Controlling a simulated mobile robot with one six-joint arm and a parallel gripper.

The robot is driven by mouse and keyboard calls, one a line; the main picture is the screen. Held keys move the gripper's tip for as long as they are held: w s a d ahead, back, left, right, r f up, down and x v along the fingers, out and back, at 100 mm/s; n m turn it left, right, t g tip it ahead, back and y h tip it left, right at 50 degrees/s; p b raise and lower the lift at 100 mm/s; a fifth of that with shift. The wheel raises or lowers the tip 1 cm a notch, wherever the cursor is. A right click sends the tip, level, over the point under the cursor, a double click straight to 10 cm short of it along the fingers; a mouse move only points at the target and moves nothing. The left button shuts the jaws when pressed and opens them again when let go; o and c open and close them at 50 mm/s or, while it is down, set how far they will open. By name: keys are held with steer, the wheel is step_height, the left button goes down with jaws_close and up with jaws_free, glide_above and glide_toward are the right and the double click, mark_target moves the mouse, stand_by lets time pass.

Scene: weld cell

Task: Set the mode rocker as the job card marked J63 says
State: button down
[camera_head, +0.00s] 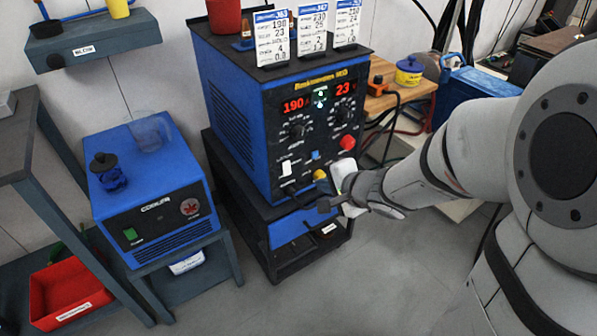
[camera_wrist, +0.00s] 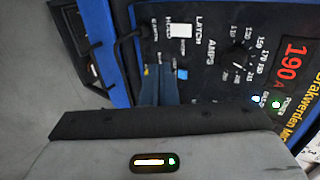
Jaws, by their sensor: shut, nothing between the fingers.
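The blue welding power source (camera_head: 235,120) stands left of my arm, with displays reading 190 and 23. The white mode rocker (camera_head: 287,168) is low on the left of its front panel. It also shows in the wrist view (camera_wrist: 180,30), with labels on either side; I cannot tell which way it is tipped. Three white job cards, left (camera_head: 272,38), middle (camera_head: 313,28) and right (camera_head: 348,22), stand on top.
A red knob (camera_head: 347,142) and yellow connector (camera_head: 319,174) sit on the panel's right part. A blue cooler box (camera_head: 150,200) stands to the left, with a shelf and red bin (camera_head: 65,290) beyond. A wooden table (camera_head: 395,95) is behind. Grey floor is open in front.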

steer(key=shift+w, duration=0.1)
steer(key=p, duration=0.5)
glide_toward(290, 169)
steer(key=shift+s+d+f+x, duration=0.1)
steer(key=shift+f+x, duration=0.05)
steer(key=shift+x, duration=1.05)
steer(key=shift+s+d+f+x, duration=0.1)
steer(key=shift+f+x, duration=0.1)
steer(key=shift+x, duration=1)
steer(key=shift+s+f+x, duration=0.1)
steer(key=shift+f+x, duration=0.05)
steer(key=shift+x, duration=1.05)
steer(key=shift+w+a+f, duration=0.1)
steer(key=shift+r+p, duration=0.9)
steer(key=shift+p, duration=0.15)
